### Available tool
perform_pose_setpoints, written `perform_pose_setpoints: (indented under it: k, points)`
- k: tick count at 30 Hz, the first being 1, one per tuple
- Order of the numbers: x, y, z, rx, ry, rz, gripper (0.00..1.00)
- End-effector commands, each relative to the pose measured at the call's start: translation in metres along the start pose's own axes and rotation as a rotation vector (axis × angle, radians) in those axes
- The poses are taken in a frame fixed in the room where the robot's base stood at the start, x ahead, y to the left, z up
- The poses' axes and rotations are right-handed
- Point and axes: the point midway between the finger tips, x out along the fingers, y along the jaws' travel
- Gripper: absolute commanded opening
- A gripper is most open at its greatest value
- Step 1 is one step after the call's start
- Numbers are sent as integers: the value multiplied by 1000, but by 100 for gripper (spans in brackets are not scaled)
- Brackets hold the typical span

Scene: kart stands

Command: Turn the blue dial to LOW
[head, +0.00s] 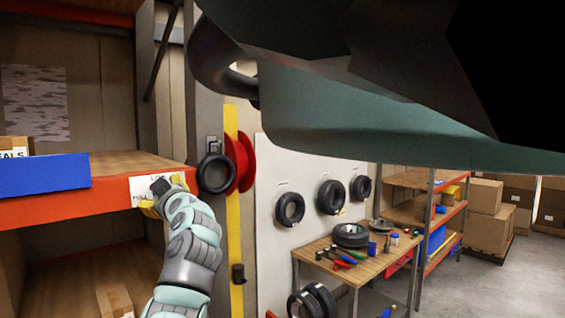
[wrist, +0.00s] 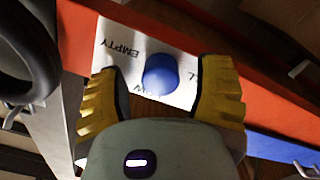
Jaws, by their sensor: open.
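The blue dial (wrist: 160,75) sits on a white label plate (wrist: 128,35) on the front of an orange shelf beam. In the wrist view the plate reads EMPTY, with parts of other words, partly covered by the dial and my gripper. I see no clear pointer mark on the dial. My gripper (wrist: 164,68) is open, its yellow fingers on either side of the dial with visible gaps, so they look apart from it. In the head view my gripper (head: 162,196) is at the plate (head: 143,187), hiding the dial; FULL reads at the plate's lower left.
The orange shelf beam (head: 60,203) carries a blue panel (head: 45,176) left of the plate. A black ring (head: 215,174) hangs on the post to the right, near a red disc (head: 239,163). A workbench (head: 345,268) with tyres and tools stands farther right.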

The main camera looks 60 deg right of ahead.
Motion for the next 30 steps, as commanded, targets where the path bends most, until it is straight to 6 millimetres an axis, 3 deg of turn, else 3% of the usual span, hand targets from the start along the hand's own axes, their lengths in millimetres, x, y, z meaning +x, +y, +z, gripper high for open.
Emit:
perform_pose_setpoints:
  k: [10,30]
  points:
    - [2,-1,0,1,0,-2,68]
    - [1,-1,1,2,-1,-3,0]
